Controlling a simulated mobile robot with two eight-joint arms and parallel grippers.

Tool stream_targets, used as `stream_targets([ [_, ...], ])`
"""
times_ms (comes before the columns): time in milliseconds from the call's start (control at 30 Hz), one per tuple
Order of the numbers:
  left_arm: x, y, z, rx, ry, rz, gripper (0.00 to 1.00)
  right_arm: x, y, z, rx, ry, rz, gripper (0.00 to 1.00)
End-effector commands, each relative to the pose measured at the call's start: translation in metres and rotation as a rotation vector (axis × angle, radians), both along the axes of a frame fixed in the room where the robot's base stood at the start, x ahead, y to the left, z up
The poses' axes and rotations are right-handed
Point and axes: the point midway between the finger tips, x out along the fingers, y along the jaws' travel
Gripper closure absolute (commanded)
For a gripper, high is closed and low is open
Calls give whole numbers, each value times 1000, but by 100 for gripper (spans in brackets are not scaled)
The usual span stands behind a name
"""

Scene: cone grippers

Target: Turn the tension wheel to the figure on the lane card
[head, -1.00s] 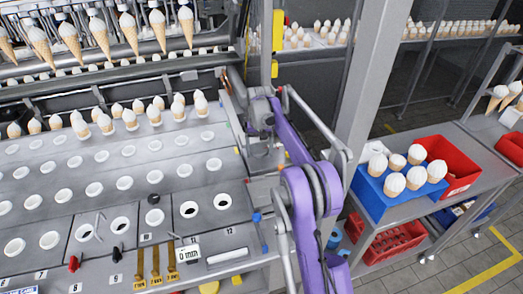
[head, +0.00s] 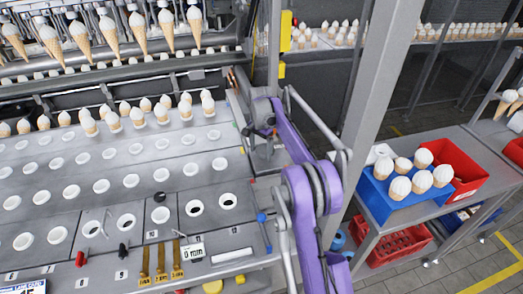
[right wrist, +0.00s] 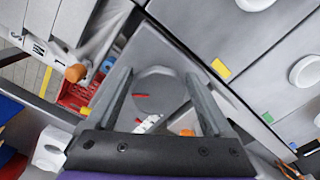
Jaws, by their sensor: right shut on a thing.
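In the right wrist view, a round grey wheel (right wrist: 158,92) with a short red mark on its face sits between the two fingers of my right gripper (right wrist: 158,84). The fingers close on its sides. In the head view my right gripper (head: 264,150) is at the right end of the machine, below the grey wrist, and the wheel cannot be made out there. The lane card (head: 25,287) lies at the bottom left of the head view, cut off by the frame, and its figure is not clearly readable. My left gripper is not in view.
A small white "0 mm" sign (head: 193,252) stands on the machine front beside several brass strips. A blue crate (head: 375,205) with cones and a red crate (head: 468,185) stand on a side bench at the right. A grey post (head: 385,90) rises near my right arm.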

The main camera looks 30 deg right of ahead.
Motion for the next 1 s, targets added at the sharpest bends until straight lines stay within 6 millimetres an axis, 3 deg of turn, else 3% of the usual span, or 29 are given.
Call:
stream_targets([
  [600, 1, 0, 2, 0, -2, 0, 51, 2, -3, 3, -7, -7, -42, 70],
  [633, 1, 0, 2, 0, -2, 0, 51, 2, -3, 3, -7, -7, -42, 11],
  [700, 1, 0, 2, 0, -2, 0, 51, 2, -3, 3, -6, -6, -42, 0],
  [1000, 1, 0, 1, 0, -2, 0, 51, 2, -1, 5, -3, -3, -40, 0],
])
